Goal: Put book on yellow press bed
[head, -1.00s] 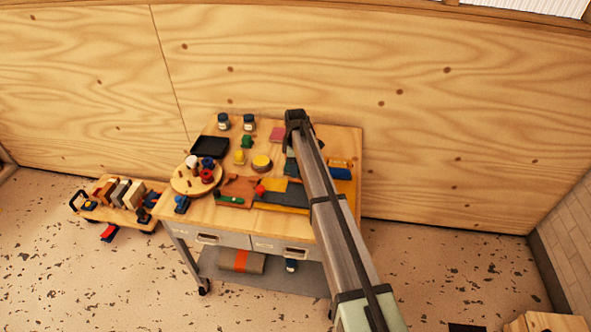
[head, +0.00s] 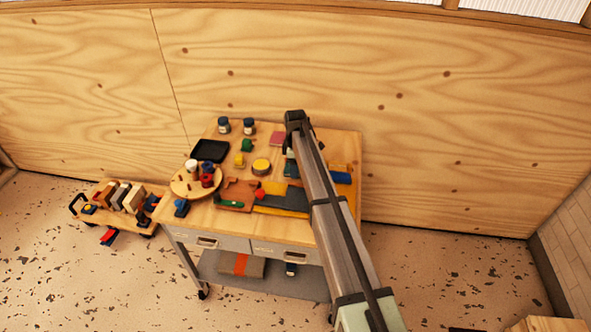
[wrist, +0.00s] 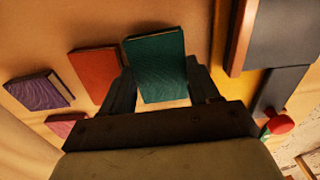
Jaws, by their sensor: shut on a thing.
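My gripper (wrist: 160,84) is shut on a teal book (wrist: 155,58), which stands out between its two fingers in the wrist view. In the head view my arm hides most of the gripper, and only a bit of the teal book (head: 290,168) shows beside it. The yellow press bed (wrist: 252,88) is to the right of the book in the wrist view, apart from it, with a dark grey plate (wrist: 290,35) beside it.
An orange book (wrist: 95,72), a purple book (wrist: 38,91) and a pink book (wrist: 64,124) lie left of the gripper. A wooden rail (wrist: 241,38) and a red knob (wrist: 281,124) are at right. Jars, a black tray (head: 210,150) and a round rack (head: 186,185) crowd the table's left.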

